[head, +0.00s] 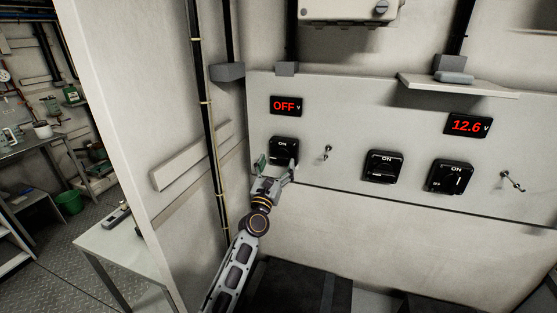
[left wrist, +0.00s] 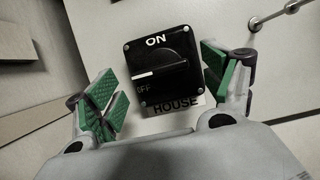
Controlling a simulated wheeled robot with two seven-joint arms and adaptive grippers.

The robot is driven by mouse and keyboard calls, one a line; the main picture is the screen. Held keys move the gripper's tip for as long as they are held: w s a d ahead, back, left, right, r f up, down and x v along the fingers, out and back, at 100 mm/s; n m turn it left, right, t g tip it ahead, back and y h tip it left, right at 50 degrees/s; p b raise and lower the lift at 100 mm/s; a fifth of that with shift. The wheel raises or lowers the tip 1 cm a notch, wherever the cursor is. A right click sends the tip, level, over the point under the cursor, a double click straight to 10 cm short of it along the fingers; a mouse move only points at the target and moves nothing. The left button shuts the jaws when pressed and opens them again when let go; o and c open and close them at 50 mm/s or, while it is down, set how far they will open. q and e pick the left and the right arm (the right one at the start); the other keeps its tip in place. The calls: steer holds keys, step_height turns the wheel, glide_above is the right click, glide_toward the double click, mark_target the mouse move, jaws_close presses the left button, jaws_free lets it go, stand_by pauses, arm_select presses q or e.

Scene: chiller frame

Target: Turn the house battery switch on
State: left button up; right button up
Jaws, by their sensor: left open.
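The house battery switch (head: 284,148) is a black square unit on the grey panel, under a red display (head: 286,106) reading OFF. In the left wrist view the switch (left wrist: 162,65) has a knob (left wrist: 160,75) with its white mark pointing left, just above OFF; ON is at the top. A HOUSE label (left wrist: 176,106) sits below it. My left gripper (head: 275,165) is open in front of the switch. In the left wrist view its green-padded fingers stand either side of the switch's lower part, with no visible grip on the knob. My right gripper is not in view.
Two more black switches (head: 384,166) (head: 451,176) sit to the right, with a display (head: 467,125) reading 12.6. Small metal toggles (head: 326,152) (head: 512,181) stick out of the panel. A shelf (head: 458,86) juts out above. A wall with conduit stands at left.

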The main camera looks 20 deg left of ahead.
arm_select(q)
steer(key=shift+x, duration=1)
steer(key=c, duration=1)
